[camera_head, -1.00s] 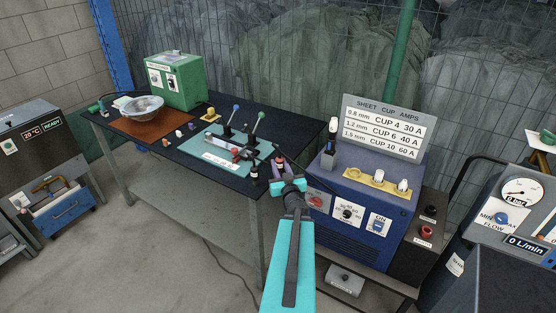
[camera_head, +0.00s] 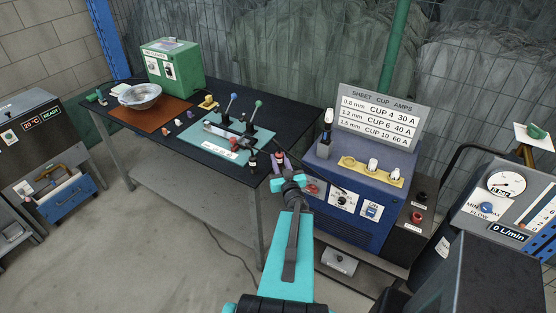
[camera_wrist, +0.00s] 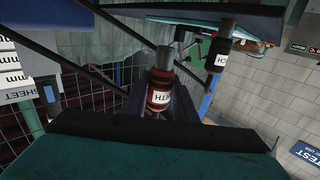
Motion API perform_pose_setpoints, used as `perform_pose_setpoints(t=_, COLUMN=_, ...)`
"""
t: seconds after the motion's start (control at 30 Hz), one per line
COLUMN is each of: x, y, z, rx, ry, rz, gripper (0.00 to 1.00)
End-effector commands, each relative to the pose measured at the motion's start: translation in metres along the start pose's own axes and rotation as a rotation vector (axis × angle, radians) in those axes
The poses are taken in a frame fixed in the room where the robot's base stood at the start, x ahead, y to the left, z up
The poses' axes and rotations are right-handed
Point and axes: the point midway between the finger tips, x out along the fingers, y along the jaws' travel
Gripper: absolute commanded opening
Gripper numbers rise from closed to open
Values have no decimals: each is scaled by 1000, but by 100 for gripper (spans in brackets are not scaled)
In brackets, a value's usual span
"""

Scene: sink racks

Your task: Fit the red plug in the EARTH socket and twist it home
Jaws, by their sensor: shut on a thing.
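The red plug (camera_wrist: 158,97) shows in the wrist view as a red and black cylinder with a partly visible label ending in "RTH". My gripper (camera_head: 278,160) is shut on it, at the front right corner of the bench in the head view. A black plug (camera_wrist: 218,52) with a label ending in "CH" hangs beside it, apart from my jaws. On the dark box at the right, a red-ringed socket (camera_head: 416,217) sits below a black socket (camera_head: 421,197). Their small labels are too blurred to read. The held plug is well left of both sockets.
The blue welding unit (camera_head: 350,185) with its amps sign (camera_head: 380,118) stands between my gripper and the sockets. The dark bench (camera_head: 185,150) carries a teal mat (camera_head: 262,137) with a clamp, a bowl (camera_head: 140,96) and a green box (camera_head: 172,68). A flow panel (camera_head: 500,205) stands far right.

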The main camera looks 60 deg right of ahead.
Motion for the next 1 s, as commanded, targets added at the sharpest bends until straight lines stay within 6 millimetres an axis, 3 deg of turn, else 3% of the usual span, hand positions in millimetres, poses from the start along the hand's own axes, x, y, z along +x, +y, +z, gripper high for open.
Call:
perform_pose_setpoints(t=0.5, x=0, y=0, z=0, rx=0, ry=0, rz=-1, gripper=1)
perform_pose_setpoints(t=0.67, x=3, y=-9, z=-1, rx=-2, ry=1, rz=-21, gripper=1)
perform_pose_setpoints(t=0.87, x=12, y=-48, z=-9, rx=-2, ry=2, rz=-109, gripper=1)
perform_pose_setpoints(t=1.0, x=20, y=-93, z=-16, rx=-3, ry=3, rz=-210, gripper=1)
